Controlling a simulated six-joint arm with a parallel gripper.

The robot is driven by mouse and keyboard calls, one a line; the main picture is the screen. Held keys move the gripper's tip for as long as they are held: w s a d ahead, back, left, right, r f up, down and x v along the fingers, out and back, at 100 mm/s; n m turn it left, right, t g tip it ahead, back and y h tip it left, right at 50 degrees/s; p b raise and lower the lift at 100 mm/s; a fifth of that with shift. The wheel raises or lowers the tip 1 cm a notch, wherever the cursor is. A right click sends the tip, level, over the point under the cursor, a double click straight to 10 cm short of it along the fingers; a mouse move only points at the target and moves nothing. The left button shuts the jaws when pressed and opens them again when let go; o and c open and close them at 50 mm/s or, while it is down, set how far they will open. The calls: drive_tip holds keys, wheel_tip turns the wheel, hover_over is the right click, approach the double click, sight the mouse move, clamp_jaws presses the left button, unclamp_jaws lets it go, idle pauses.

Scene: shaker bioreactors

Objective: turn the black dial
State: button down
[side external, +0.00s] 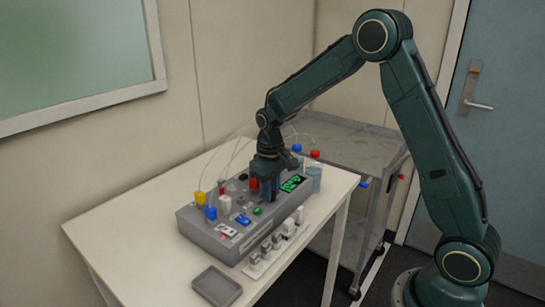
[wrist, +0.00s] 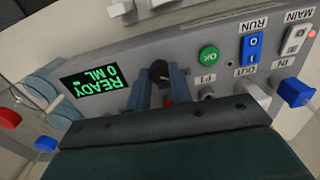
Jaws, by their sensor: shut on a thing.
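The black dial (wrist: 159,70) is on the panel of the grey bioreactor unit (side external: 212,238), between the green screen and the green OK button in the wrist view. My gripper (wrist: 160,80) has its two blue-grey fingers on either side of the dial and is shut on it. In the side view my gripper (side external: 271,190) points down onto the unit's top panel and hides the dial. The screen (wrist: 93,91) reads READY and 0 ML, upside down in the wrist view.
The OK button (wrist: 209,57), RUN switch (wrist: 252,48) and a blue IN connector (wrist: 294,92) lie right of the dial in the wrist view. A rack of small vials (side external: 277,243) and a grey tray (side external: 217,286) stand before the unit. A red cap (wrist: 10,118) is at left.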

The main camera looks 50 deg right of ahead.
drive_tip(key=shift+r, duration=0.1)
drive_tip(key=c, duration=1.3)
unclamp_jaws()
drive_tip(key=shift+o, duration=0.2)
wheel_tip(320, 180, up, 14)
drive_tip(key=shift+a, duration=0.15)
drive_tip(key=s+a+r+t, duration=0.1)
drive_tip(key=s+a+r, duration=0.15)
drive_tip(key=s, duration=0.45)
drive_tip(key=s+a+r+t, duration=0.1)
drive_tip(key=s+r+t, duration=0.1)
drive_tip(key=s+r, duration=0.35)
drive_tip(key=s+a+f+t, duration=0.2)
drive_tip(key=s+f, duration=0.2)
drive_tip(key=s, duration=1)
drive_tip(key=shift+s+a+t, duration=0.2)
drive_tip(key=shift+s+t, duration=0.1)
